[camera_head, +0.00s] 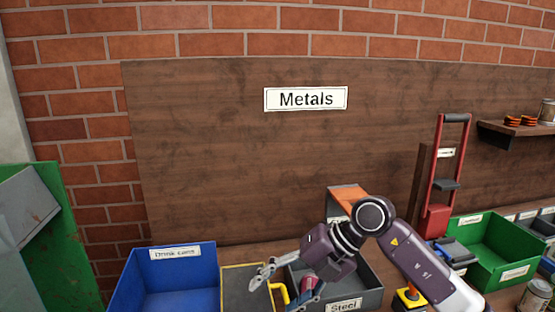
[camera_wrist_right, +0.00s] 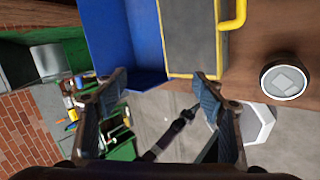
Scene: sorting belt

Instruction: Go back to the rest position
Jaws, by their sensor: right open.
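My right gripper (camera_head: 278,287) is open, and nothing shows between its fingers. In the head view it is in front of the grey bin labelled Steel (camera_head: 342,304), close to a dark board with a yellow edge (camera_head: 240,286). My right arm comes in from the lower right and bends at a high elbow. In the right wrist view the two fingers (camera_wrist_right: 162,88) are spread apart, with the floor and the lower ends of the blue bin (camera_wrist_right: 128,35) and dark board (camera_wrist_right: 190,35) beyond them. My left gripper is not in view.
The blue bin labelled Drink cans (camera_head: 170,274) stands left of the board. A yellow handle (camera_wrist_right: 238,14) sticks out from the board. A green bin (camera_head: 497,250) and a red press-like tool (camera_head: 436,220) are at right. A sign reads Metals (camera_head: 306,98).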

